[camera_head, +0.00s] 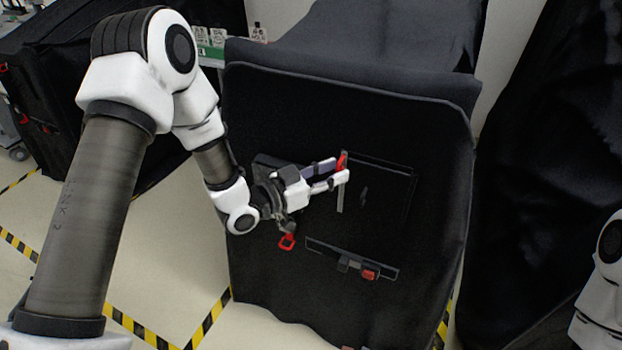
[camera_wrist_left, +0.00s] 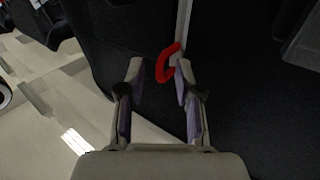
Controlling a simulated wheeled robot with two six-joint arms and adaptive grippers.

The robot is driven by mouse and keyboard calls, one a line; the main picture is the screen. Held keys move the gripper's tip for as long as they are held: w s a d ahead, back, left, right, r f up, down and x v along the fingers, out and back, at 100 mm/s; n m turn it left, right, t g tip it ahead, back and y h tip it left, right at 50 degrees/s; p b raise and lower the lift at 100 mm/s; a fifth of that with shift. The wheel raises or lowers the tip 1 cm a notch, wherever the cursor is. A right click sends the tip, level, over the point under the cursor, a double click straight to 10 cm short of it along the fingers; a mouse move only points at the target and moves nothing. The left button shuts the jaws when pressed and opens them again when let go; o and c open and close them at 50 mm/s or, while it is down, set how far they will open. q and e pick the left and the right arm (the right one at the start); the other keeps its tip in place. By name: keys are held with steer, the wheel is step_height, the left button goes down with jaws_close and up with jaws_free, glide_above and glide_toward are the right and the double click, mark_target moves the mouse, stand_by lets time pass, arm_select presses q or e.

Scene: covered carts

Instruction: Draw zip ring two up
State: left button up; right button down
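A red zip ring (camera_head: 342,160) hangs at a vertical grey zip strip (camera_head: 340,195) on the front of the black cart cover. My left gripper (camera_head: 341,170) is at this ring with its fingers apart. In the left wrist view the red ring (camera_wrist_left: 167,64) lies between the fingertips (camera_wrist_left: 159,70), close to the right finger and clear of the left one. Another red ring (camera_head: 287,242) hangs just below my left wrist. A red pull (camera_head: 370,274) sits on a horizontal strip lower down. No labels tell which ring is two. My right gripper is out of view.
The black cart cover (camera_head: 270,110) fills the middle. A dark rectangular outlined panel (camera_head: 385,190) lies right of the vertical strip. Other covered carts stand at left (camera_head: 75,60) and right (camera_head: 540,190). Pale floor with yellow-black tape (camera_head: 208,320) shows at lower left.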

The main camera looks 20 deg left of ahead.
arm_select(q)
steer(key=v, duration=1)
steer(key=shift+s, duration=0.15)
steer(key=shift+a, duration=0.1)
steer(key=s+d+f+g+y, duration=0.1)
steer(key=s+d+f+g, duration=0.2)
steer(key=f, duration=0.5)
steer(key=s+d+f+n+g+y, duration=0.1)
steer(key=s+f+g+y, duration=0.15)
steer(key=s+f, duration=0.4)
steer(key=s+d+f+g+y, duration=0.1)
steer(key=s+d+f+g, duration=0.25)
steer(key=f, duration=0.65)
steer(key=s+a+f+n+g+y, duration=0.2)
steer(key=s+a+f+n+y, duration=0.1)
steer(key=s, duration=0.3)
steer(key=s+a+f+n+g+y, duration=0.3)
steer(key=s+a, duration=0.2)
steer(key=s, duration=0.1)
steer(key=shift+s+f+n+g, duration=0.2)
steer(key=shift+s+n+g, duration=0.1)
